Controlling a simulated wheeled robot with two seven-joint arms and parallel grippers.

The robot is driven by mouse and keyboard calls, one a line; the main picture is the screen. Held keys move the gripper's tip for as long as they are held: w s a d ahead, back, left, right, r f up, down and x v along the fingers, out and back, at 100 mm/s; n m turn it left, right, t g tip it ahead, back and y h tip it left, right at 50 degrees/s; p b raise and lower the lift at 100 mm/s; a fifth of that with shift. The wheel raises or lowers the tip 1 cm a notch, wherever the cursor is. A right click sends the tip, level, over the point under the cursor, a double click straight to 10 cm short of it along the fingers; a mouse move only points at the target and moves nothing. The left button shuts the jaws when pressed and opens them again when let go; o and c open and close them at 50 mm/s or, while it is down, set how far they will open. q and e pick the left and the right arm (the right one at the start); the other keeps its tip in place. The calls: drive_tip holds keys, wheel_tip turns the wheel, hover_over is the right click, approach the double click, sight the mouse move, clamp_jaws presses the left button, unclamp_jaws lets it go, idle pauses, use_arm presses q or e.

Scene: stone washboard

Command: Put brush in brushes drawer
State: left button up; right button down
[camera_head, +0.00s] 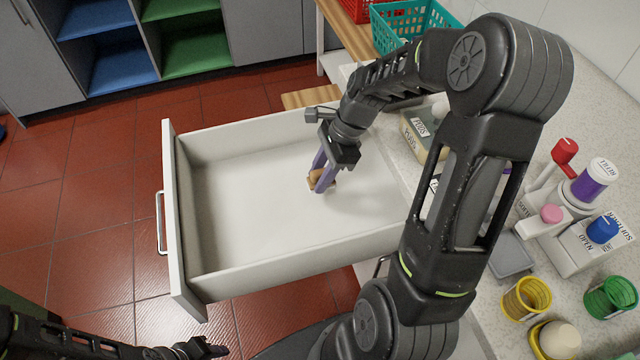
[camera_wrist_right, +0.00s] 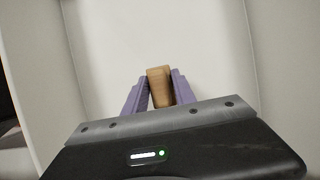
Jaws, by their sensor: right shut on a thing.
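A white drawer (camera_head: 225,274) is pulled open and looks empty apart from what my gripper holds. My right gripper (camera_head: 322,178) is inside the drawer's outline, its purple fingers pointing down. It is shut on the brush (camera_head: 315,181), of which a small brown wooden part shows. In the right wrist view the brush (camera_wrist_right: 159,86) sits between the two purple fingers (camera_wrist_right: 160,92), with the white drawer bottom behind it. I cannot tell whether the brush touches the bottom. My left gripper (camera_head: 205,348) is low at the bottom left, outside the drawer; its fingers are not clear.
A speckled counter (camera_head: 480,290) on the right holds bottles with red, purple and blue caps (camera_head: 602,228), yellow (camera_head: 526,299) and green (camera_head: 610,298) holders and a teal basket (camera_head: 405,22). The drawer's front panel (camera_head: 172,220) stands left, over red floor tiles.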

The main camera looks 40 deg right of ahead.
drive_tip(key=shift+f, duration=1.85)
drive_tip(key=shift+f, duration=0.15)
drive_tip(key=c, duration=1)
unclamp_jaws()
drive_tip(key=v, duration=1.2)
drive_tip(key=shift+a, duration=0.1)
drive_tip(key=shift+s, duration=0.1)
